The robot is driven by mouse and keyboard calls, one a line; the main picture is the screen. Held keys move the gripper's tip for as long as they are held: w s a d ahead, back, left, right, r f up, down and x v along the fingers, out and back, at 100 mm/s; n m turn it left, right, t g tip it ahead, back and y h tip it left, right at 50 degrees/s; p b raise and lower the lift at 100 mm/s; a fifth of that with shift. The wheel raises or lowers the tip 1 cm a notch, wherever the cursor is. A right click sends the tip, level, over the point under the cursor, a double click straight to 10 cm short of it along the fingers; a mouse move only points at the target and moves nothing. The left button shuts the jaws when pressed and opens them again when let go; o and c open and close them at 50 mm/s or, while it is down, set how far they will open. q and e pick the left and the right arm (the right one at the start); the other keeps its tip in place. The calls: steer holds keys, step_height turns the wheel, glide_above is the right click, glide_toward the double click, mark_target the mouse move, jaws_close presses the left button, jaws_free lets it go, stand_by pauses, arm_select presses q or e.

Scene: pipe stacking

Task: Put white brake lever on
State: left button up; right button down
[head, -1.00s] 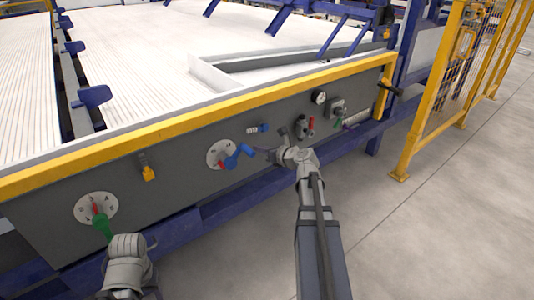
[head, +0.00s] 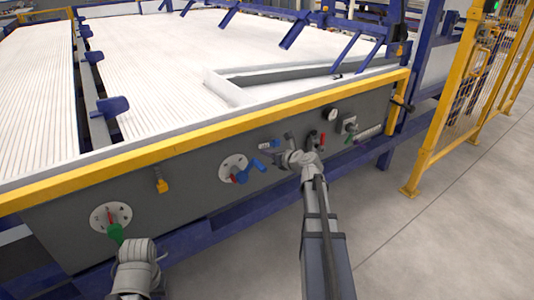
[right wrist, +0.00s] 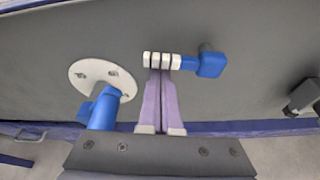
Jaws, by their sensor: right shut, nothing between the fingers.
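The white brake lever (head: 264,146) is a small handle with white ringed segments and a blue end, on the grey front panel. In the right wrist view the lever (right wrist: 162,61) lies sideways, its blue knob to the right. My right gripper (head: 270,157) is shut and empty, just below the lever. In the right wrist view its purple fingertips (right wrist: 157,72) meet the lower edge of the white part; whether they touch it I cannot tell. My left arm's grey joint shows at lower left in the head view, its fingers not visible.
A dial with a green lever (head: 115,234) is at far left. A gauge (head: 330,114) and knobs sit to the right. A yellow rail (head: 200,134) runs above; a yellow fence stands right.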

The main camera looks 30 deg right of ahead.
mark_target(268, 145)
steer(key=shift+r+m+y+p, duration=0.4)
steer(key=shift+r+m, duration=0.1)
steer(key=shift+m, duration=0.1)
steer(key=shift+d+r+m+p, duration=0.1)
steer(key=shift+r+m+p, duration=0.25)
steer(key=shift+r+m, duration=0.15)
steer(key=shift+d+r+p, duration=0.2)
steer(key=shift+r+p, duration=0.3)
steer(key=shift+r, duration=0.1)
steer(key=shift+m+y, duration=0.5)
steer(key=shift+w+d+r+p, duration=0.1)
steer(key=shift+d+r+p, duration=0.6)
steer(key=shift+d, duration=0.25)
steer(key=shift+w+d+r+p, duration=0.1)
steer(key=shift+d+r+p, duration=0.5)
steer(key=shift+d+r, duration=0.25)
steer(key=shift+d, duration=0.35)
